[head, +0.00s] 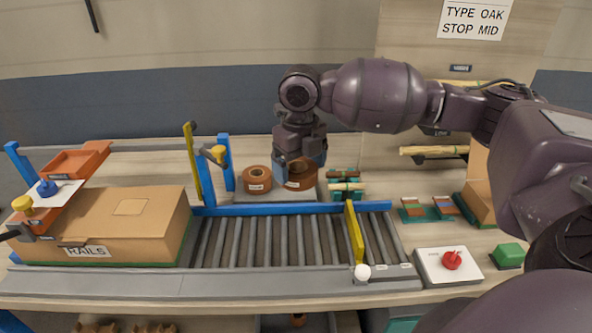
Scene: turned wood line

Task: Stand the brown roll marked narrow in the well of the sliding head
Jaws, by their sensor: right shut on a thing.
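My right gripper (300,160) points down and is shut on a brown roll (297,182) at the back of the line. The roll is upright, low over or on a grey plate; I cannot tell whether it touches. Its pale label is partly hidden and too small to read. A second brown roll (257,179) stands upright just left of it, with a pale label that I cannot read for certain. I cannot clearly make out the sliding head or its well. My left gripper is not in view.
A roller conveyor (282,240) with blue rails and a yellow bar (354,232) lies in front. A cardboard box marked RAILS (130,215) stands left, beside an orange tray (80,160). A red button box (450,263) is at right. A wall sign (474,20) reads TYPE OAK STOP MID.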

